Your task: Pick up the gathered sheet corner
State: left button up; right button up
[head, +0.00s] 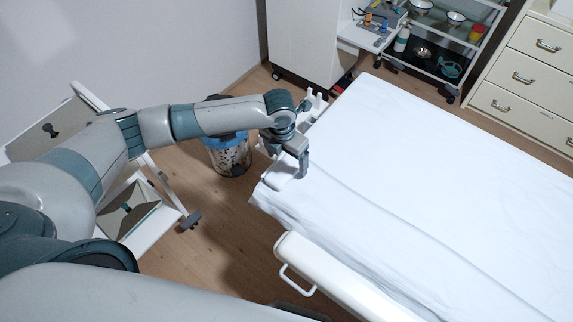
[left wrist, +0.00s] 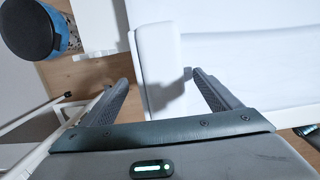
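A white sheet (head: 420,165) covers the couch. Its gathered corner (head: 279,181) is a pale raised fold at the couch's near left end. In the left wrist view the gathered corner (left wrist: 158,52) stands out as a narrow white bulge, lying ahead of and between the fingers. My left gripper (head: 289,172) is over this corner, pointing down. The left wrist view shows its two fingers (left wrist: 157,80) spread wide apart, with no cloth clamped between them. I cannot tell whether a finger touches the sheet. My right gripper is not in view.
A white side rail (head: 335,280) runs along the couch's near side. A blue bin (head: 229,152) stands on the floor behind my left arm. A white frame (head: 160,195) is at left. A trolley (head: 440,45) and drawers (head: 525,75) stand beyond the couch.

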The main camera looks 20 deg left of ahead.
aim_at(287, 162)
pick_arm(q)
jog(key=c, duration=1.2)
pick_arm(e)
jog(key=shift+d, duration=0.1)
pick_arm(q)
jog(key=shift+r, duration=0.15)
